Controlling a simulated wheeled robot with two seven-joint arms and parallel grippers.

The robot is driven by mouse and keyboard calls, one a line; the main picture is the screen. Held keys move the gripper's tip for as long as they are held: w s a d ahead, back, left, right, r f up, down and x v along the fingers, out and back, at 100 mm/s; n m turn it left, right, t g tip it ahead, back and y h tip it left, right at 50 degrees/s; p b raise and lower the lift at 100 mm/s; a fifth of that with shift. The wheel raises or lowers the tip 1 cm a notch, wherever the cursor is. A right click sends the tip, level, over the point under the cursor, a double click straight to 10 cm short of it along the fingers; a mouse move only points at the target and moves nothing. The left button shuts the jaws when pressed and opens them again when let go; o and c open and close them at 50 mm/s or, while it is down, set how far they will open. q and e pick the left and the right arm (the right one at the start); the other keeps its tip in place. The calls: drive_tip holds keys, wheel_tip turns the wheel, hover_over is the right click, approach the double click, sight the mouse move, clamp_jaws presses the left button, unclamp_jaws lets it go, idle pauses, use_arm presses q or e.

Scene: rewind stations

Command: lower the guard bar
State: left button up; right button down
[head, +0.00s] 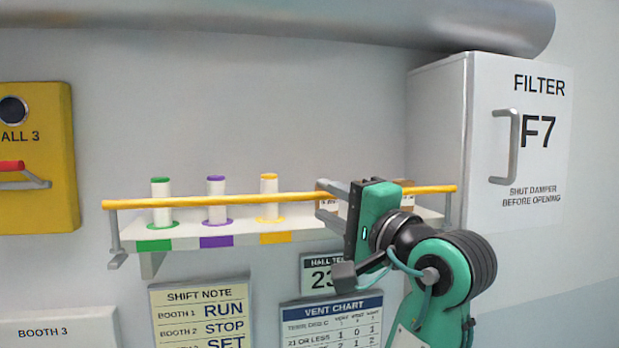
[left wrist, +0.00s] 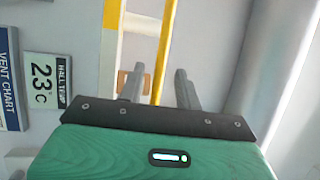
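The guard bar (head: 230,199) is a yellow rod running level across the front of a white wall shelf (head: 215,241), with a grey arm at each end. It stands above the shelf front, level with the bodies of the spools. My left gripper (head: 325,201) is at the bar, right of its middle, with its fingers pointing toward the wall. In the left wrist view the fingers (left wrist: 158,88) are apart and the bar (left wrist: 166,45) runs between them, with gaps on both sides. The gripper body hides part of the bar in the head view. My right gripper is not in view.
Green (head: 161,202), purple (head: 216,200) and yellow (head: 269,197) capped spools stand on the shelf behind the bar. A white filter cabinet (head: 440,130) with a handle is at the right. A yellow wall box (head: 45,150) is at the left. Notices hang below the shelf.

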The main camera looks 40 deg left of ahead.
sight(320, 199)
use_arm(q)
drive_tip(key=p+x, duration=0.1)
drive_tip(key=x, duration=0.3)
drive_tip(key=shift+a+r+p, duration=0.1)
drive_tip(key=shift+a+p, duration=0.05)
drive_tip(key=shift+p, duration=0.2)
drive_tip(key=shift+w+a, duration=0.25)
drive_tip(key=shift+a, duration=0.3)
clamp_jaws()
